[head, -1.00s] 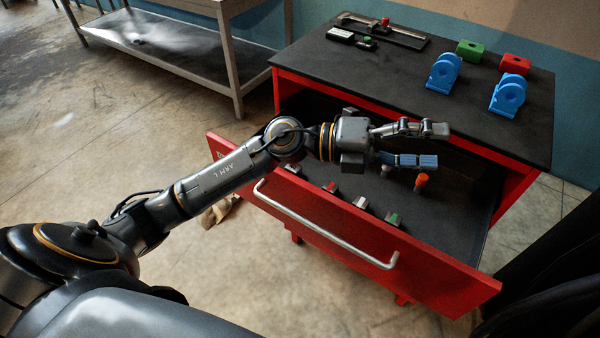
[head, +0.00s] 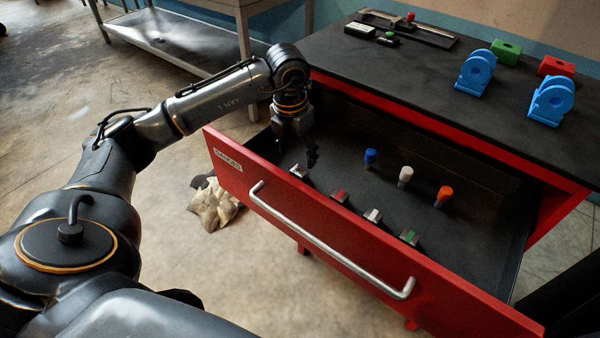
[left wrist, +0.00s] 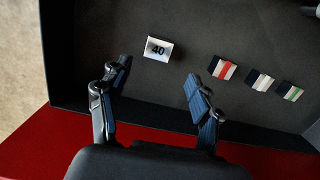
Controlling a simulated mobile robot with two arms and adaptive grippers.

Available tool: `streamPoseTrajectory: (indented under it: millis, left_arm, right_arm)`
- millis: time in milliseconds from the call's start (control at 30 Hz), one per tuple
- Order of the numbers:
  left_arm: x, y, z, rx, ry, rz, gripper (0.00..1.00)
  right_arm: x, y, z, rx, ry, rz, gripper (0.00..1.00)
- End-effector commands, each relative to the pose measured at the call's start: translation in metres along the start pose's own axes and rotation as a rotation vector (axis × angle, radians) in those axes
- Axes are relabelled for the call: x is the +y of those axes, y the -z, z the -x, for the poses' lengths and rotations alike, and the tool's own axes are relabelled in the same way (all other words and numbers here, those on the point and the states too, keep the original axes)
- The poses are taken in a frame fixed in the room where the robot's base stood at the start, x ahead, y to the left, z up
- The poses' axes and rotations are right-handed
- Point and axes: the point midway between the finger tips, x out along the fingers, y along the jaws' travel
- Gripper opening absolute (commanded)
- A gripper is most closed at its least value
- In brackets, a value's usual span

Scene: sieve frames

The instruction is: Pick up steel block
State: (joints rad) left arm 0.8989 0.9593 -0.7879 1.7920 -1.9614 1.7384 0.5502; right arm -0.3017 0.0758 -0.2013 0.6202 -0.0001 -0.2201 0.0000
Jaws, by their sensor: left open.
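A steel block (left wrist: 158,49) marked "40" lies on the drawer floor in the left wrist view, just beyond and between my open fingertips. In the head view the steel block (head: 298,171) is at the left end of a row near the drawer front. My left gripper (head: 304,153) points down into the drawer over that end, partly hiding the area. In the left wrist view my left gripper (left wrist: 160,72) is open and empty, with the block apart from both fingers. My right gripper is in neither view.
Blocks with red (head: 340,195), white (head: 372,215) and green (head: 409,237) stripes continue the row. Blue (head: 370,157), white (head: 405,175) and orange (head: 444,195) capped plugs stand behind. The red drawer front (head: 330,235) is close by. Blue brackets (head: 475,72) stand on the cabinet top.

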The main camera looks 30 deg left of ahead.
Motion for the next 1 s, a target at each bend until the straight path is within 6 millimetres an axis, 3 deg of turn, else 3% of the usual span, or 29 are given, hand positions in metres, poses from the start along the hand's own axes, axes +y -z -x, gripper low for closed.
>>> streamPoseTrajectory:
  millis: [100,367,600,900,933,1000]
  left_arm:
    - [0.0,0.0,-0.018,0.003,0.002,0.0,0.64]
    - [0.001,-0.001,-0.037,0.003,0.003,-0.001,0.64]
    - [0.004,-0.003,-0.072,0.002,0.003,-0.001,0.64]
    - [0.004,-0.003,-0.079,-0.002,0.003,-0.002,0.64]
    - [0.004,-0.003,-0.079,-0.002,0.003,-0.002,0.62]
    - [0.004,-0.003,-0.079,-0.002,0.003,-0.002,0.48]
  right_arm:
    - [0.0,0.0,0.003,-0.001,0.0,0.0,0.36]
    - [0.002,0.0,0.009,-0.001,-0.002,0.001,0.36]
    - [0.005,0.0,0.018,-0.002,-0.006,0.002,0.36]
    - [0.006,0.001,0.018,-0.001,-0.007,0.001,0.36]
    - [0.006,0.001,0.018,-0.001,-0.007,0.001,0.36]
    - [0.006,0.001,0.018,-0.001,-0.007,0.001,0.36]
